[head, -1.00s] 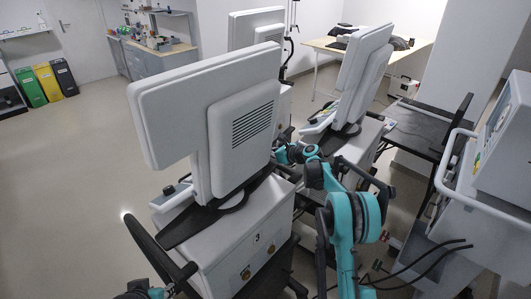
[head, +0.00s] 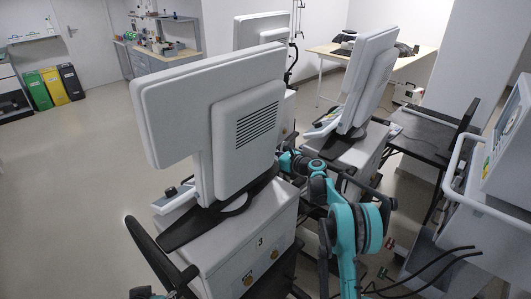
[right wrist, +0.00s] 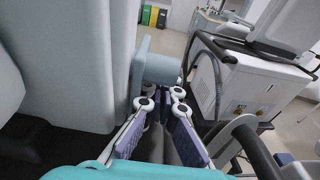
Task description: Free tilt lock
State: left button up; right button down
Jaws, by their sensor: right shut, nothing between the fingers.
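The ventilator marked 3 (head: 233,262) stands in the middle of the head view, with its large grey screen (head: 180,100) seen from behind. In the right wrist view a pale blue-grey rounded block (right wrist: 162,68) sticks out beside a large pale housing; I cannot tell for sure whether it is the tilt lock. My right gripper (right wrist: 163,98) is shut and empty, its tips just below this block in the picture; contact is unclear. In the head view my right arm reaches beside the screen's right edge, and its fingers are hidden.
A second ventilator with a screen (head: 367,80) stands close at right, another screen (head: 262,30) behind. A dark side table (head: 425,135) and a white-railed unit (head: 490,195) crowd the right. Dark cables (head: 425,262) hang at lower right. The left floor is open.

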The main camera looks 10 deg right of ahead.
jog(key=v, duration=1.1)
jog(key=shift+s+d, duration=0.25)
jog(key=shift+s, duration=0.05)
jog(key=shift+r, duration=0.1)
